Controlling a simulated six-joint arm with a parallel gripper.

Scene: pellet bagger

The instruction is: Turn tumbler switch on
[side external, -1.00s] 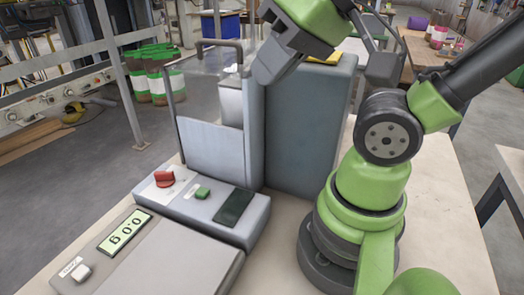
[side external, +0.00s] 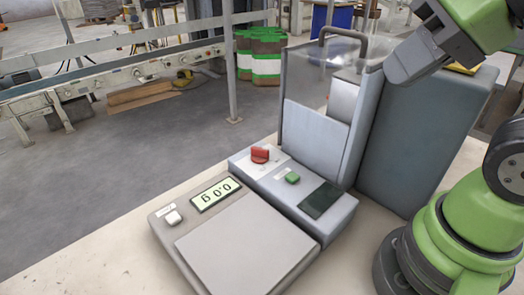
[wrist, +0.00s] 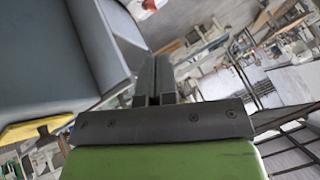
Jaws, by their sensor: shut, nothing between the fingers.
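A red switch (side external: 260,154), which looks like the tumbler switch, stands up from a pale plate on the grey control panel (side external: 325,222) in the side external view. Its on or off position cannot be told. My gripper (side external: 400,72) is high up at the upper right, above and to the right of the switch and apart from it. In the wrist view my gripper's fingers (wrist: 153,82) are together with nothing between them.
A green button (side external: 292,177) and dark display (side external: 321,200) sit beside the switch. A scale (side external: 245,250) reading 0.0 g, with a white button (side external: 173,217), is in front. The handled clear guard (side external: 312,80) and tall grey box (side external: 420,140) rise behind.

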